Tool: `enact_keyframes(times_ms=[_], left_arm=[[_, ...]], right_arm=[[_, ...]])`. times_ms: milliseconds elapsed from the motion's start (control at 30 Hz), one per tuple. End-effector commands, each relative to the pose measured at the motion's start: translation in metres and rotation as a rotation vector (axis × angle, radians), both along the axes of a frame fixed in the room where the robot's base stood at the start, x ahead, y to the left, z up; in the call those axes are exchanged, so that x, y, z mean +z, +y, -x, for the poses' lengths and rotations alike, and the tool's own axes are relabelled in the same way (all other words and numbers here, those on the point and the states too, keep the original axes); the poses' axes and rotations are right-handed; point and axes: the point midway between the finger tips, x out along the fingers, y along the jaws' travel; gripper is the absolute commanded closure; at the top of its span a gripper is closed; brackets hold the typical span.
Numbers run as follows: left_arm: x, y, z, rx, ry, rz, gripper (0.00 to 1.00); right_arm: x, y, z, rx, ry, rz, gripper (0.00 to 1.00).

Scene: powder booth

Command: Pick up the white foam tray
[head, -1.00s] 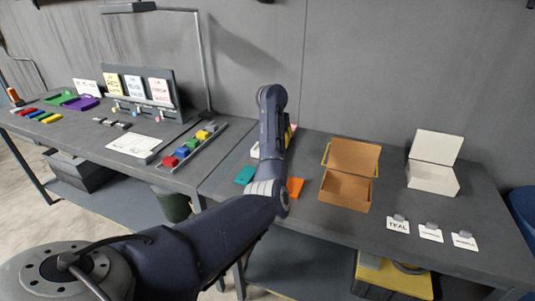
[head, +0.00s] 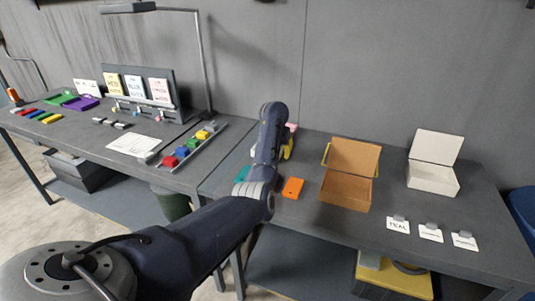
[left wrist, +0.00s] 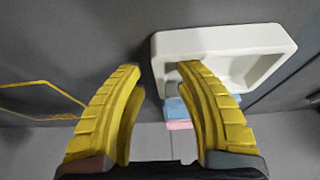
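The white foam tray (left wrist: 217,40) shows in the left wrist view at the upper right, a shallow rimmed tray. In the head view my arm hides most of that spot; a small pale edge shows left of the arm, and I cannot tell whether it is the tray. My left gripper (left wrist: 160,72) has yellow ribbed fingers, spread apart with nothing between them. Its right fingertip overlaps the tray's near rim in the picture; I cannot tell whether they touch. In the head view a yellow bit of my left gripper (head: 287,149) shows behind the arm. My right gripper is not in view.
A teal piece (head: 242,173) and an orange piece (head: 292,188) lie beside my arm. An open brown box (head: 345,190) and an open white box (head: 433,178) stand to the right. Light blue (left wrist: 176,108) and pink (left wrist: 180,125) items lie below the tray in the wrist view.

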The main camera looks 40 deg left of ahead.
Motion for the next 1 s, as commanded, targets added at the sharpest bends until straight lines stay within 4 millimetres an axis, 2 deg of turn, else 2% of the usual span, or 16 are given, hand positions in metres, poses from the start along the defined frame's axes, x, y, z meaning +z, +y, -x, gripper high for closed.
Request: enact_keyframes(times_ms=[167,467,1000], left_arm=[[0.0002,0.0001,0.0001,0.0,0.0,0.0,0.65],[0.0003,0.0001,0.0001,-0.001,0.0,0.0,0.99],[0.0013,0.0,0.0001,-0.001,0.0,0.0,1.0]], right_arm=[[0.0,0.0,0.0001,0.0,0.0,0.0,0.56],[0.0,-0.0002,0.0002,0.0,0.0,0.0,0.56],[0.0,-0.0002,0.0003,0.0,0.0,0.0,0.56]])
